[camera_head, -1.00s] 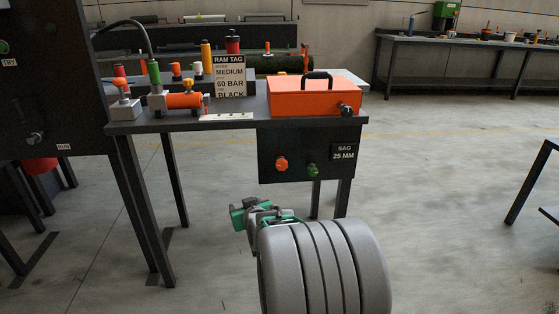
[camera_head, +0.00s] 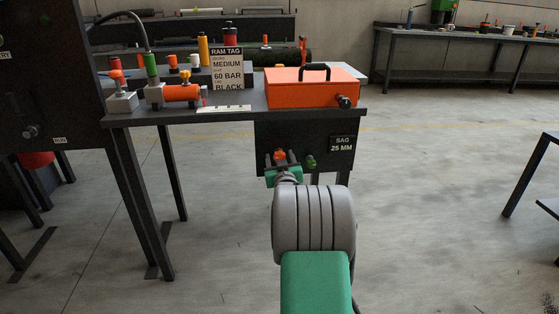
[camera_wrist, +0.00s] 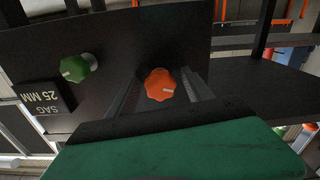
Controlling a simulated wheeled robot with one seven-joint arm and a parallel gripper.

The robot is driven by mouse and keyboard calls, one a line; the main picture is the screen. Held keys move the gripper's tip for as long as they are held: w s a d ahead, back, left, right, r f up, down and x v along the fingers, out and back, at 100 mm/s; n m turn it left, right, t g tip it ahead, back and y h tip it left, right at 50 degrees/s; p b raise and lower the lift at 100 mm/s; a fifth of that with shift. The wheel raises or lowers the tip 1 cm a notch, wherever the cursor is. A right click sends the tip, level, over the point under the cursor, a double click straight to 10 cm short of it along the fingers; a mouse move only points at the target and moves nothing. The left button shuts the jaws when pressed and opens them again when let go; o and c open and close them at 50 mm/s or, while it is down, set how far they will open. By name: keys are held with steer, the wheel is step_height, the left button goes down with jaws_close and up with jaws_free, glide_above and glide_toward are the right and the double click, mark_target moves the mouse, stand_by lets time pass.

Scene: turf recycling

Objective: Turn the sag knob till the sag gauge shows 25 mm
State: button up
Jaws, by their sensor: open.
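The dark panel (camera_head: 262,135) under the bench carries an orange lobed knob (camera_head: 280,154), a green knob (camera_head: 310,162) and a sag gauge (camera_head: 342,143) reading "SAG 25 MM". In the wrist view the picture is upside down: the orange knob (camera_wrist: 160,84) lies between my fingers, the green knob (camera_wrist: 76,68) is to the left, and the gauge (camera_wrist: 48,108) also reads 25 MM. My gripper (camera_head: 281,163) is open, with one finger on each side of the orange knob. I see gaps between knob and fingers; the exact depth is unclear.
Above the panel, the bench top (camera_head: 143,118) holds an orange box (camera_head: 311,90), a ram tag card (camera_head: 227,70) and an orange cylinder (camera_head: 182,92). A dark cabinet (camera_head: 50,90) stands at the left. The floor to the right is open.

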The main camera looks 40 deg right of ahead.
steer(key=shift+c, duration=0.3)
jaws_close()
steer(key=shift+f+b, duration=0.1)
steer(key=shift+b, duration=0.2)
steer(key=shift+m, duration=0.3)
steer(key=shift+o, duration=0.3)
jaws_free()
